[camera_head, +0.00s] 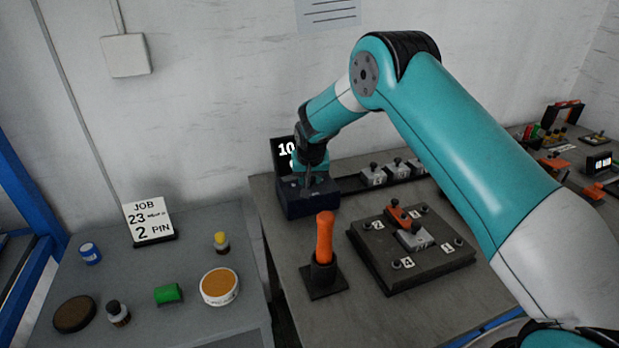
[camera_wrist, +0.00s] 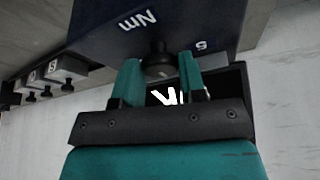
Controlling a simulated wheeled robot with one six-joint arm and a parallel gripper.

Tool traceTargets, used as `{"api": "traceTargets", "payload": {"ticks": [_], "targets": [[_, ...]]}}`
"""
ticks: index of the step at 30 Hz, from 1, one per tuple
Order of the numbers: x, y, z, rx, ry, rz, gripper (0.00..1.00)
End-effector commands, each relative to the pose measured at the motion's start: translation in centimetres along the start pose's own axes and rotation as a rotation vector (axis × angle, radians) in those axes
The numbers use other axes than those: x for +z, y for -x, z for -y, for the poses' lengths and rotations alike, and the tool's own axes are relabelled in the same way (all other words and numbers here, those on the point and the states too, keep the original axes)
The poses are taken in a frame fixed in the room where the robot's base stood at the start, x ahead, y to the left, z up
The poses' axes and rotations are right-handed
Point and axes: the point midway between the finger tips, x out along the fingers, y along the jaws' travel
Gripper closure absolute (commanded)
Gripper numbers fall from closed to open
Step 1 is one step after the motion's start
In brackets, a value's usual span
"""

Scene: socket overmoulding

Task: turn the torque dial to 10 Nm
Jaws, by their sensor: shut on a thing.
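The torque box (camera_head: 300,206) is dark blue and stands at the back left of the right-hand bench. In the wrist view the box (camera_wrist: 190,22) shows upside down, with "Nm" and a "5" on its top. The dark torque dial (camera_wrist: 158,62) is on it. My gripper (camera_wrist: 160,72) has its teal fingers on either side of the dial, shut on it. In the head view my gripper (camera_head: 307,183) is over the box and hides the dial. The black display (camera_head: 282,158) behind reads "10" where visible; my wrist covers its right part.
An orange-handled tool (camera_head: 325,238) stands upright in a black holder in front of the box. A dark fixture plate (camera_head: 375,268) with numbered posts lies to its right. Several grey blocks (camera_head: 373,175) line the back. A job card (camera_head: 150,218) reads "JOB 23", "2 PIN".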

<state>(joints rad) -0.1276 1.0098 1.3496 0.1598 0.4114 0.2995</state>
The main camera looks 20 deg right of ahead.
Motion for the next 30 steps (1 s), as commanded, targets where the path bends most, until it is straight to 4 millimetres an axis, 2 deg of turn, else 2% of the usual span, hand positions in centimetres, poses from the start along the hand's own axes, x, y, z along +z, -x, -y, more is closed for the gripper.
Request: {"api": "traceTargets", "payload": {"ticks": [6, 7, 9, 10, 20, 25, 30], "targets": [[0.1, 0.0, 0.1, -0.001, 0.002, 0.002, 0.86], [0.1, 0.0, 0.1, -0.001, 0.002, 0.002, 0.55], [0.1, 0.0, 0.1, -0.001, 0.002, 0.002, 0.39], [0.1, 0.0, 0.1, -0.001, 0.002, 0.002, 0.37], [0.0, 0.4, 0.0, -0.001, 0.002, 0.0, 0.37], [0.0, 2.9, 0.1, -0.002, 0.002, -0.003, 0.37], [0.0, 7.1, 0.1, -0.002, 0.002, -0.004, 0.37]]}}
